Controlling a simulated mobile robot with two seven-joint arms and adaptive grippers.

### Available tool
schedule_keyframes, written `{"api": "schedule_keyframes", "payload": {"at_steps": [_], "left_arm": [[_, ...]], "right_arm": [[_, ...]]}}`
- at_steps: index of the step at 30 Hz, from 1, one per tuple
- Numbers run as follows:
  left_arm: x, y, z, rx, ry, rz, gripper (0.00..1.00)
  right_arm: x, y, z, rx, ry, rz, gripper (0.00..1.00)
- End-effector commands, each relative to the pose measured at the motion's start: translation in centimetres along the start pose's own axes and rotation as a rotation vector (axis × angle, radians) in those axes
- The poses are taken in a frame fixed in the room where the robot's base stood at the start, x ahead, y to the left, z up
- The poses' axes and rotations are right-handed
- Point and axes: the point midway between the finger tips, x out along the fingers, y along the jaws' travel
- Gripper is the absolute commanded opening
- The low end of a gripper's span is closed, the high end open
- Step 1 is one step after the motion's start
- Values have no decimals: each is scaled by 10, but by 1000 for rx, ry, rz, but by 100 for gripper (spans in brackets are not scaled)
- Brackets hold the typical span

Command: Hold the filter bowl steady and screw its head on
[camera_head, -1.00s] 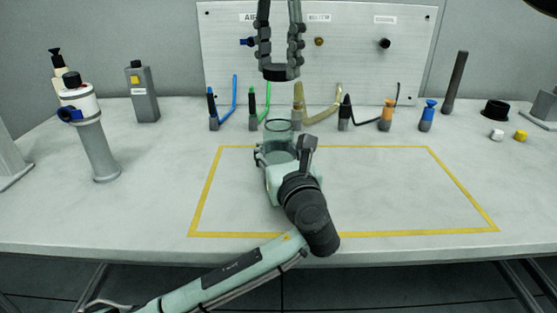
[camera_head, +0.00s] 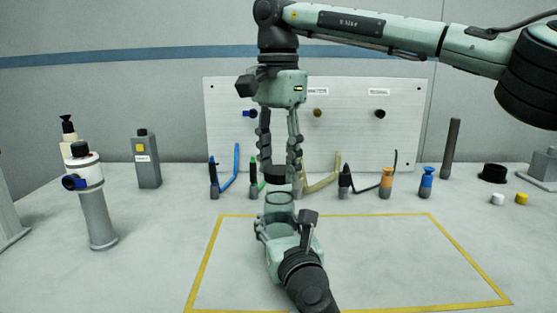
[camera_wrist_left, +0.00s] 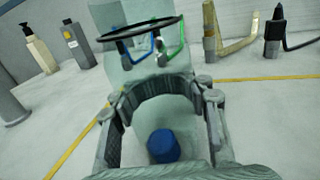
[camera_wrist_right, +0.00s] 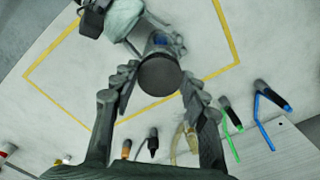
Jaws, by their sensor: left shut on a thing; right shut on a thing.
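The clear filter bowl (camera_head: 279,204) stands upright over the table in the head view. My left gripper (camera_head: 280,228) is shut around it from the front. In the left wrist view the bowl has a dark ring at its rim (camera_wrist_left: 140,28), and a blue piece (camera_wrist_left: 163,146) shows between the fingers. My right gripper (camera_head: 279,165) points straight down and is shut on the black filter head (camera_head: 275,175). The head is just above the bowl with a small gap. In the right wrist view the head's round dark face (camera_wrist_right: 160,74) partly hides the bowl (camera_wrist_right: 166,42).
A yellow outline (camera_head: 400,216) marks the work area, mostly clear on the right. Several coloured fittings with hoses stand behind, before an upright panel (camera_head: 350,140). A white-topped grey post (camera_head: 97,210) and a grey box (camera_head: 146,162) stand left. A dark rod (camera_head: 451,150) stands right.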

Motion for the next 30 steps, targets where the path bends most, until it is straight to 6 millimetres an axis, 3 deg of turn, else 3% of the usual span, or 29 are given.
{"api": "schedule_keyframes", "payload": {"at_steps": [14,30], "left_arm": [[0,0,0,0,1,0,0],[0,0,0,1,1,0,0]], "right_arm": [[17,0,0,-1,0,0,33],[18,0,0,-1,0,0,33]]}}
